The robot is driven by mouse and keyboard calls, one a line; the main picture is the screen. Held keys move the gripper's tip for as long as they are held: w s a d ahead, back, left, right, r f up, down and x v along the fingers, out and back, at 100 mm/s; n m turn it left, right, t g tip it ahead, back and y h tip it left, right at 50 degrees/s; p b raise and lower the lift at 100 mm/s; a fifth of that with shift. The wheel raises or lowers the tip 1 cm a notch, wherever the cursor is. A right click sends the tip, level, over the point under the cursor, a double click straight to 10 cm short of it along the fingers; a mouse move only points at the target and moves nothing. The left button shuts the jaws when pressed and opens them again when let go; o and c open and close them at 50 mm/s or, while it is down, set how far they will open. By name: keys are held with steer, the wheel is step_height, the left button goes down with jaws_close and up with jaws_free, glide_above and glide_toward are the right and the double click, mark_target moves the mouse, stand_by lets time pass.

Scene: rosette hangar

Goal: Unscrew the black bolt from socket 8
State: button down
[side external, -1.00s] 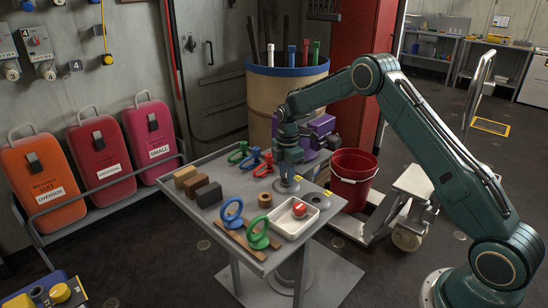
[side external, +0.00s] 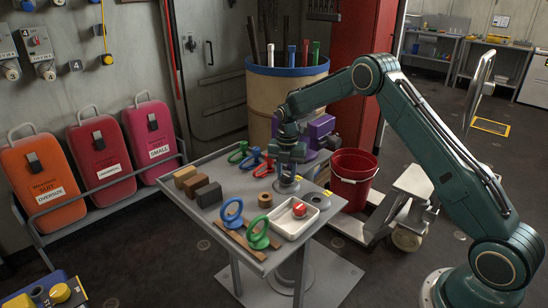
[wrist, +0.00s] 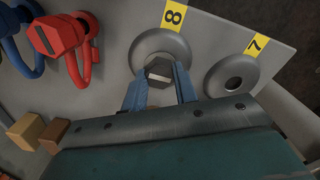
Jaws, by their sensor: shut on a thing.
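In the wrist view the black bolt (wrist: 158,71) shows its dark hexagonal head at the round grey socket 8 (wrist: 185,47), beside the yellow "8" label (wrist: 174,14). My gripper (wrist: 160,84) has its blue fingers shut on opposite sides of that head. The bolt's shank is hidden, so I cannot tell how deep it sits. In the side view my gripper (side external: 289,170) points down over a round socket at the table's far right; the bolt is hidden there.
An empty socket (wrist: 232,82) labelled 7 is right of socket 8. A red ring-handled bolt (wrist: 75,40) and a blue one (wrist: 18,38) stand to the left. A white tray (side external: 283,228) holds a red-topped piece. A red bucket (side external: 353,180) stands beyond the table's right edge.

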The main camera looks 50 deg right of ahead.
mark_target(286, 176)
steer(key=shift+n, duration=0.4)
steer(key=shift+n, duration=2.3)
steer(key=c, duration=1)
jaws_free()
steer(key=shift+r, duration=2)
